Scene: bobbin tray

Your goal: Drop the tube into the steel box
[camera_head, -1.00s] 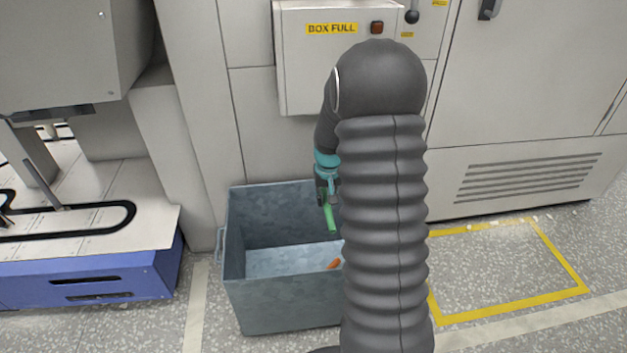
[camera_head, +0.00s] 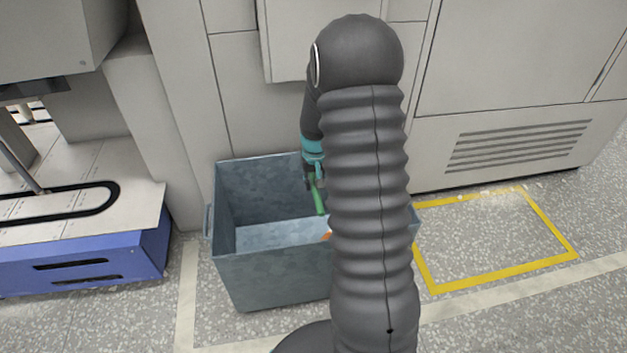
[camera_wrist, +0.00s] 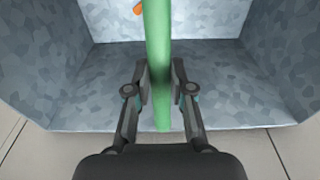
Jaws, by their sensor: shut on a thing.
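A green tube (camera_head: 319,198) is held in my gripper (camera_head: 312,180), over the open top of the steel box (camera_head: 272,278). In the wrist view the fingers of my gripper (camera_wrist: 160,78) are shut on the tube (camera_wrist: 157,30) from both sides, with the box's grey walls (camera_wrist: 42,60) around it. The box stands on the floor, open at the top. An orange piece (camera_head: 326,236) shows in the box, partly hidden by my arm; it also shows at the top of the wrist view (camera_wrist: 138,8). My arm hides the box's right part.
A grey machine cabinet (camera_head: 250,95) stands right behind the box. A blue base with a pale top (camera_head: 85,262) is at the left. A yellow floor outline (camera_head: 500,275) on the right encloses bare floor.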

